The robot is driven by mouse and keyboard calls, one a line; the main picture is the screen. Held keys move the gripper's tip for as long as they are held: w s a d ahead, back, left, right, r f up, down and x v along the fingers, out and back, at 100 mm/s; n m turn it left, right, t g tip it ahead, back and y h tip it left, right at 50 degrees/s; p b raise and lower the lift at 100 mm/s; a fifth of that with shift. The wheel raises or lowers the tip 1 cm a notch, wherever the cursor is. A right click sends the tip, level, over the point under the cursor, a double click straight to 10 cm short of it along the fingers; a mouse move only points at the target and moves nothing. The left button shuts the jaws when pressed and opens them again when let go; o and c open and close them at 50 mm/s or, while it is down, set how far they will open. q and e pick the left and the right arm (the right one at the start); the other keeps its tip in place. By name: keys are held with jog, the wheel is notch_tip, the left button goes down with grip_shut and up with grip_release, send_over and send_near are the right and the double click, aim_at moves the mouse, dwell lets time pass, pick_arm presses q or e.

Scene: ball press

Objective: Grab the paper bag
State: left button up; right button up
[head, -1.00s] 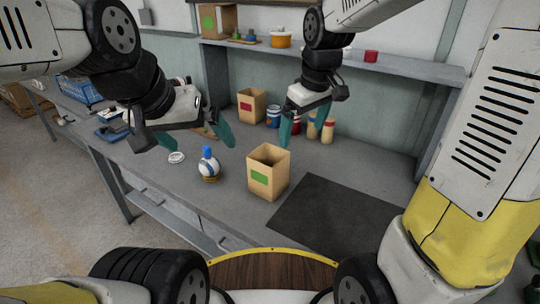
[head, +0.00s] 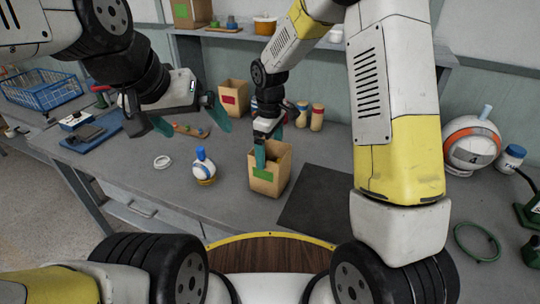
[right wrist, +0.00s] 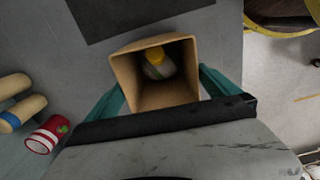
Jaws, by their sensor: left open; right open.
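An open-topped paper bag (head: 264,185) with a green label stands upright on the grey table in the head view. In the right wrist view, the bag (right wrist: 124,75) opens toward the camera, with a white item with a yellow top inside. My right gripper (head: 269,145) is open at the bag's top; its teal fingers are on opposite sides of the bag, and the far finger is partly hidden. I cannot tell whether they touch it. My left gripper (head: 193,124) is open and empty above the table, left of the bag.
A second bag (head: 233,98) with a red label stands behind. A dark mat (head: 315,205) lies to the right. Small jars (head: 317,117) stand behind the right gripper.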

aim_at(270, 157)
notch_tip(270, 157, down, 3)
jog(key=shift+f, duration=0.15)
jog(key=shift+c, duration=0.2)
jog(key=c, duration=1.3)
jog(key=shift+c, duration=0.2)
